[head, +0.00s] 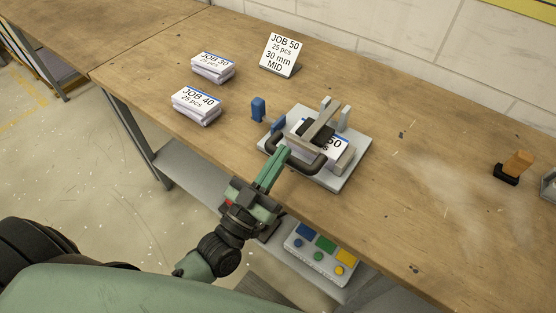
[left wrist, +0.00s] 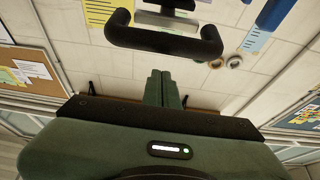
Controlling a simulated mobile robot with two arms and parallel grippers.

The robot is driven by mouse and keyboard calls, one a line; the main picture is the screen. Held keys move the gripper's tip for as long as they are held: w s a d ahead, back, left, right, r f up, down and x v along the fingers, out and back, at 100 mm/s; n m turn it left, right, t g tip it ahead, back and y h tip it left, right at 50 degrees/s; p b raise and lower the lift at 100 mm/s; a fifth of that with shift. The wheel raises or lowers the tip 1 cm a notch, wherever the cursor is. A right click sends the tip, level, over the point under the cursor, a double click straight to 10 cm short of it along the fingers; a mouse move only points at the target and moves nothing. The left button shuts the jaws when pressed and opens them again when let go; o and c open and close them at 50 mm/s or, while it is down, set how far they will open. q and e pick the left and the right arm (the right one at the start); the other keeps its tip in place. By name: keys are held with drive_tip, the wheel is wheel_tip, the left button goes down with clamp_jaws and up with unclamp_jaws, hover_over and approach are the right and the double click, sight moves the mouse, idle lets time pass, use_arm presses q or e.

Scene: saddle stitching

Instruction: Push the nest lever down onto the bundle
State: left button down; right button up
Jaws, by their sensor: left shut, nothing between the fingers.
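The nest (head: 345,176) is a light grey plate with upright posts on the wooden bench. A bundle (head: 336,146), its label partly hidden, lies in it under the grey lever arm (head: 322,123). The lever's dark U-shaped handle (head: 318,166) reaches out toward my side; the handle also shows in the left wrist view (left wrist: 163,40). My left gripper (head: 280,156) is shut and empty, its green fingers at the handle's left part in the head view. In the left wrist view the fingertips (left wrist: 161,74) sit just below the handle's bar; I cannot tell whether they touch. My right gripper is not in view.
Bundles marked JOB 30 (head: 212,68) and JOB 40 (head: 196,104) lie at the back left. A JOB 50 card (head: 281,55) stands behind the nest. An orange-handled item (head: 516,164) stands at the right. A button panel (head: 321,248) sits below the bench edge.

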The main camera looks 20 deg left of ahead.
use_arm(q)
drive_tip(key=r+b+v, duration=0.1)
drive_tip(key=b+v, duration=0.3)
drive_tip(key=v, duration=0.6)
drive_tip(key=s+a+f+g+y, duration=0.15)
drive_tip(key=f+g, duration=0.35)
drive_tip(key=f, duration=1.3)
drive_tip(key=a+f+g+y, duration=0.2)
drive_tip(key=f+g, duration=0.3)
drive_tip(key=f, duration=1.4)
drive_tip(key=s+a+f+g+y, duration=0.25)
drive_tip(key=s+f+g, duration=0.35)
drive_tip(key=s+f, duration=0.7)
drive_tip(key=s+a+f+g, duration=0.1)
drive_tip(key=s+f+g, duration=0.4)
drive_tip(key=s+f, duration=0.4)
drive_tip(key=s, duration=0.4)
drive_tip(key=shift+n, duration=0.4)
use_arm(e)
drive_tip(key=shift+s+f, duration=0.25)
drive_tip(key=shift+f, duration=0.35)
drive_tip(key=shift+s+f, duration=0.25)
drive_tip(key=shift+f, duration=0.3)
